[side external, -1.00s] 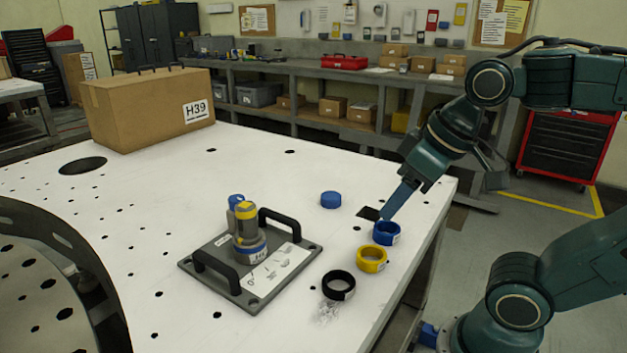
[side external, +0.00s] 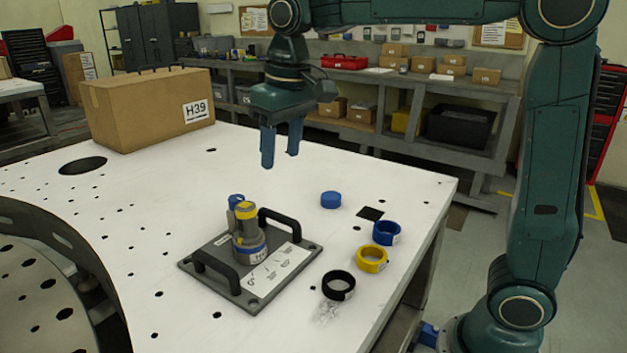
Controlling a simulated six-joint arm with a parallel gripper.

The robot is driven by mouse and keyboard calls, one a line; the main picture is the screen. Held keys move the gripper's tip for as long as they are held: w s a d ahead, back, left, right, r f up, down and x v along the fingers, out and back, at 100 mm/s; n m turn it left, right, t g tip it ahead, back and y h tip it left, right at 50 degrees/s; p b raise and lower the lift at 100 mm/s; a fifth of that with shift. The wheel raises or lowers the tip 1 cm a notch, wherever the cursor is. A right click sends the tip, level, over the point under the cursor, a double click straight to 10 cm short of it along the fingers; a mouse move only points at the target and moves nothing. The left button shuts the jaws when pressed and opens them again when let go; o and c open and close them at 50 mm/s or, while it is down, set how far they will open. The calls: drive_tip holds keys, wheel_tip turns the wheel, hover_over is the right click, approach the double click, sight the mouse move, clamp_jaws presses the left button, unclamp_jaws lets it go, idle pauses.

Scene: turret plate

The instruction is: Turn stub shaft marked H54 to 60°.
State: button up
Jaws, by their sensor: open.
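The turret plate (side external: 222,282) is a grey square plate with two black handles, lying on the white table. A stub shaft (side external: 250,248) stands upright near its middle, grey with a blue-and-white band; the band's mark looks like H54 but is small. Its top has a yellow part (side external: 245,210) and a blue part (side external: 235,201) beside it. A printed white label lies on the plate; its text is too small to read. My gripper (side external: 281,162) is open and empty, pointing down above the table, up and behind the shaft, apart from everything.
Blue (side external: 387,232), yellow (side external: 372,258) and black (side external: 338,285) rings lie right of the plate. A blue cap (side external: 331,200) and a dark square hole (side external: 370,214) are behind them. A cardboard box (side external: 150,110) marked H39 stands back left. A dark curved frame (side external: 60,235) fills the left front.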

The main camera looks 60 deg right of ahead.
drive_tip(key=g, duration=0.1)
hover_over(245, 205)
wheel_tip(245, 205, down, 3)
drive_tip(key=shift+w+r, duration=0.1)
drive_tip(key=shift+f, duration=4.55)
drive_tip(key=c, duration=0.7)
